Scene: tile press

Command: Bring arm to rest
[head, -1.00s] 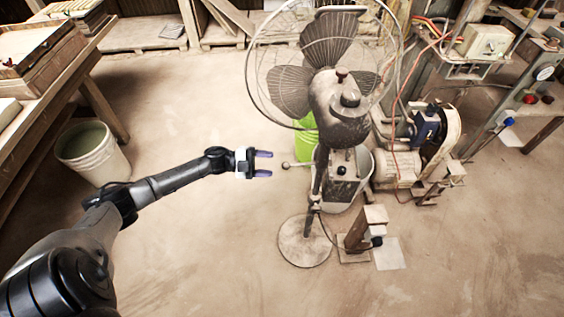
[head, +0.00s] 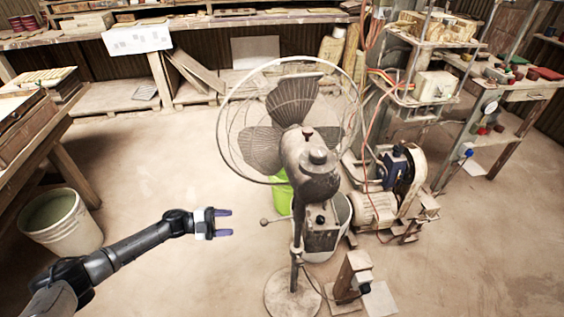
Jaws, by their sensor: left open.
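My left arm comes in from the lower left in the head view. My left gripper (head: 222,224) is open and empty, its two fingers pointing right. It hangs over bare floor, to the left of the lever knob on the standing fan (head: 318,172) and apart from it. My right gripper does not show.
A white bucket (head: 62,222) stands left of my arm, by a wooden workbench (head: 45,140). A motor with a belt guard (head: 375,208) and a shelf rack stand right of the fan. A wooden block stand (head: 352,272) is near the fan base. Open floor lies between bucket and fan.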

